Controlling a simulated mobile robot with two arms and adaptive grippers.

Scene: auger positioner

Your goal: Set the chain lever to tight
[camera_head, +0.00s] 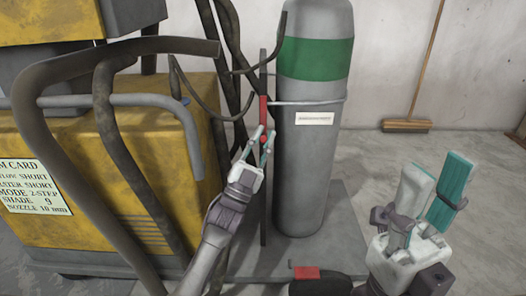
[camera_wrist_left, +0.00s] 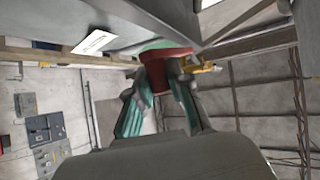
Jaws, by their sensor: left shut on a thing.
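The red chain lever (camera_head: 263,107) sits on a dark upright post beside the grey gas cylinder (camera_head: 308,180) with a green band. A chain or strap (camera_head: 312,101) runs from near it around the cylinder. My left gripper (camera_head: 262,137) is at the lower end of the red lever. In the left wrist view the red lever (camera_wrist_left: 166,53) lies between the fingertips, and the gripper (camera_wrist_left: 165,85) is shut on it. The fingers hide part of the lever. My right gripper (camera_head: 436,185) is open and empty at the lower right, apart from the cylinder.
A yellow machine (camera_head: 130,140) with a grey rail and thick hoses (camera_head: 105,130) stands to the left, close to my left arm. The cylinder stands on a grey platform (camera_head: 345,225). A broom (camera_head: 407,126) leans against the back wall.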

